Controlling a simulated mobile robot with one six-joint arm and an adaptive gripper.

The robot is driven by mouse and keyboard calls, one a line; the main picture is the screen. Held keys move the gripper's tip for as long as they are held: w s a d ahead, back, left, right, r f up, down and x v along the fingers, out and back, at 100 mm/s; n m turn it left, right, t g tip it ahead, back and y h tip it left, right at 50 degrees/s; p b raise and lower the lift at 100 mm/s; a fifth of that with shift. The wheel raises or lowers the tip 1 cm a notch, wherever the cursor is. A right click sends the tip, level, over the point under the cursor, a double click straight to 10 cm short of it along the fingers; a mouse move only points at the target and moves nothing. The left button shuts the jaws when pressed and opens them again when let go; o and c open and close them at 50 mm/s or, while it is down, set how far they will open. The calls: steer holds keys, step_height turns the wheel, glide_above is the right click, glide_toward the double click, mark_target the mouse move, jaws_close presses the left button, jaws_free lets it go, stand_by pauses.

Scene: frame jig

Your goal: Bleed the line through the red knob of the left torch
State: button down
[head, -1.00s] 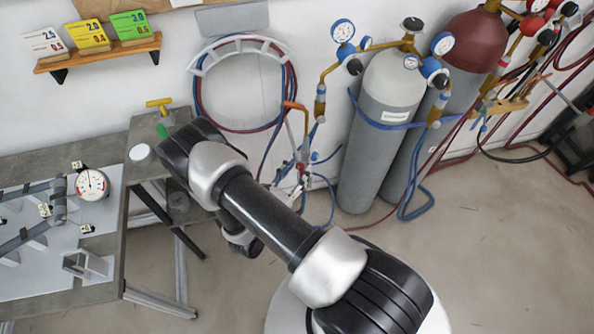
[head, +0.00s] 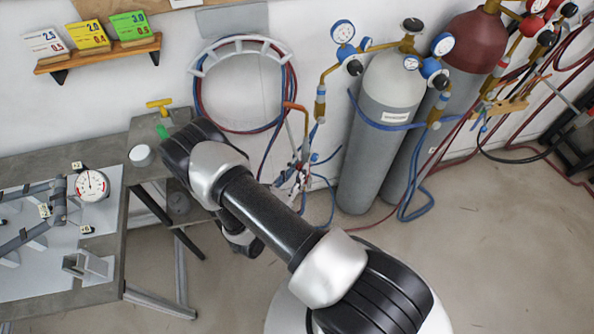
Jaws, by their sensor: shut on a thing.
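The left torch (head: 303,150) hangs upright below an orange hook near the wall, left of the grey cylinder. Small red parts, which look like its red knob (head: 299,167), show at its lower end. My arm crosses the middle of the view and hides most of my gripper (head: 293,178). Only small grey tips show beside the arm, at the lower end of the torch. They are shut at the red knob; the exact contact is too small to make out. Red and blue hoses run down from the torch.
A grey cylinder (head: 378,160) and a dark red cylinder (head: 470,45) with gauges stand to the right. Coiled hoses (head: 292,95) hang on the wall behind.

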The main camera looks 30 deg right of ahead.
steer(key=shift+n, duration=0.8)
steer(key=c, duration=1.4)
jaws_free()
steer(key=v, duration=1.2)
